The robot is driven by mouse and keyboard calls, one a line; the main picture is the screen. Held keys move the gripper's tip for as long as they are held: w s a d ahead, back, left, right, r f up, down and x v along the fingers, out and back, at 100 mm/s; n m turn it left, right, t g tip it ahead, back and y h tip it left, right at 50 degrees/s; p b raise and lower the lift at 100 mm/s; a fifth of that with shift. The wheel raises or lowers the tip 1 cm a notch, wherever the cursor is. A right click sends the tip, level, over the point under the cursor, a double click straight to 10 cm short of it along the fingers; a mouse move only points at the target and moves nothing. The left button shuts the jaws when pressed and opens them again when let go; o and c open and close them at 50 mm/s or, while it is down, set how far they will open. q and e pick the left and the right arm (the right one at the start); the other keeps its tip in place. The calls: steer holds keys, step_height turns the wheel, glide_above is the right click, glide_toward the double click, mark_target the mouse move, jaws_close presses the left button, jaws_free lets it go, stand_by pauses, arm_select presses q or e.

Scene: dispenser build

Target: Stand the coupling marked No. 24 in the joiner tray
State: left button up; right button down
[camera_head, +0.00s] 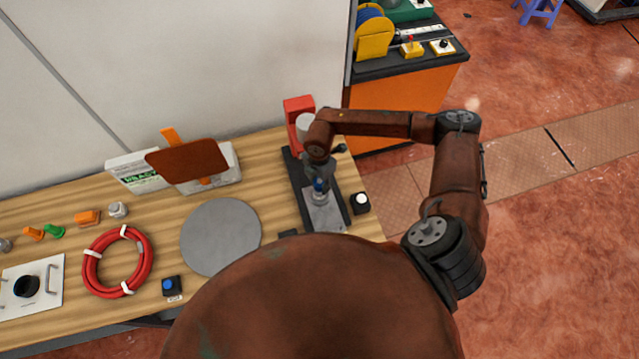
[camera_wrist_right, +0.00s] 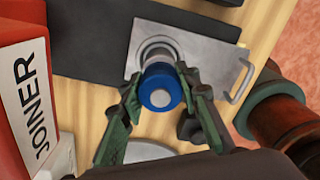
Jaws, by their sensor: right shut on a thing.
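The coupling (camera_wrist_right: 160,88) has a blue top with a pale centre and a grey metal body below. My right gripper (camera_wrist_right: 158,92) is shut on it; it also shows in the head view (camera_head: 319,180). The joiner tray (camera_head: 326,216) is a grey metal plate with a handle (camera_wrist_right: 242,82) and a round ring seat (camera_wrist_right: 157,46). The coupling is upright over the tray, by the seat; I cannot tell whether its foot touches. No number is readable on it. The red joiner (camera_wrist_right: 22,95) stands beside the tray. My left gripper is out of view.
A black box with a white button (camera_head: 360,202) sits right of the tray. A grey disc (camera_head: 222,236), a red hose coil (camera_head: 86,263) and a blue-button box (camera_head: 171,286) lie to the left. Small orange, green and grey parts (camera_head: 54,231) lie farther left.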

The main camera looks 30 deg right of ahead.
steer(key=shift+f+b, duration=0.4)
steer(key=shift+f, duration=0.15)
stand_by(0.5)
steer(key=c, duration=1.7)
jaws_free()
steer(key=shift+r+p, duration=3.5)
steer(key=shift+r, duration=2.05)
steer(key=shift+f, duration=0.1)
